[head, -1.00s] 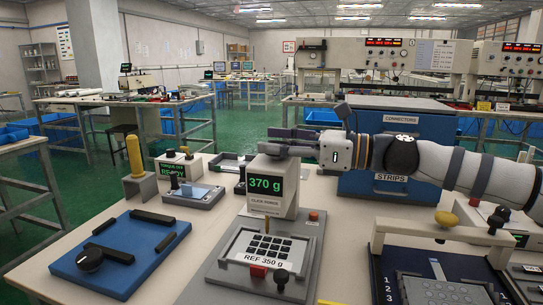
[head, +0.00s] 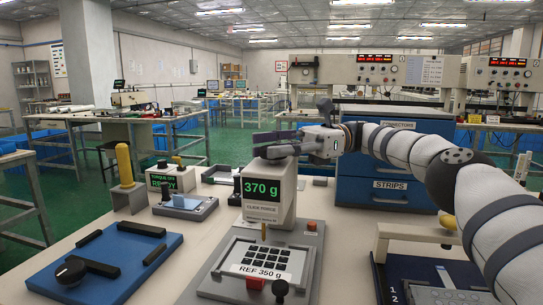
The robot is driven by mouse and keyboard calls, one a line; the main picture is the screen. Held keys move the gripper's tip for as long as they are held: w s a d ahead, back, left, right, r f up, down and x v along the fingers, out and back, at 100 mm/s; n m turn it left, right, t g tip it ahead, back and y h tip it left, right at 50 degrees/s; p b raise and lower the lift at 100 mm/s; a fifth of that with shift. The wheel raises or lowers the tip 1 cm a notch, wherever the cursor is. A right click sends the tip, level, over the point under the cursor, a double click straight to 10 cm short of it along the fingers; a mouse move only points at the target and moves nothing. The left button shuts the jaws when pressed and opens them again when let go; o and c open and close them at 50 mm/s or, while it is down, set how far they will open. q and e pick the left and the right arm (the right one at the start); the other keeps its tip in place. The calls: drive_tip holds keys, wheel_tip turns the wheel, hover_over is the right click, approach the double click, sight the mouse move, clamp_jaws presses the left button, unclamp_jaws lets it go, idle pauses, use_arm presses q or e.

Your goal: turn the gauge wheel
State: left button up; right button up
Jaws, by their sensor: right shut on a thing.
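The click force gauge (head: 266,212) is a light grey box on a grey plate, and its green display reads 370 g. The dark gauge wheel (head: 284,152) sits on top of the box and is partly hidden by the fingers. My right gripper (head: 274,143) comes in from the right and is shut on the wheel, its fingers reaching left over the box top. Below the box, a keypad film (head: 262,257) with dark keys lies on the plate, labelled REF 350 g. My left gripper is not in view.
A blue board (head: 105,262) with black bars and a knob lies at left. A yellow-handled tool (head: 124,165) stands in a grey block behind it. A blue drawer cabinet (head: 390,160) stands behind my right arm. A dark frame fixture (head: 420,275) is at lower right.

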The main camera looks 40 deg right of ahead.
drive_tip(key=shift+f+n+g, duration=0.3)
drive_tip(key=shift+f+g, duration=0.05)
drive_tip(key=shift+g, duration=0.25)
drive_tip(key=o, duration=1.1)
drive_tip(key=shift+r, duration=0.1)
drive_tip(key=shift+r, duration=0.15)
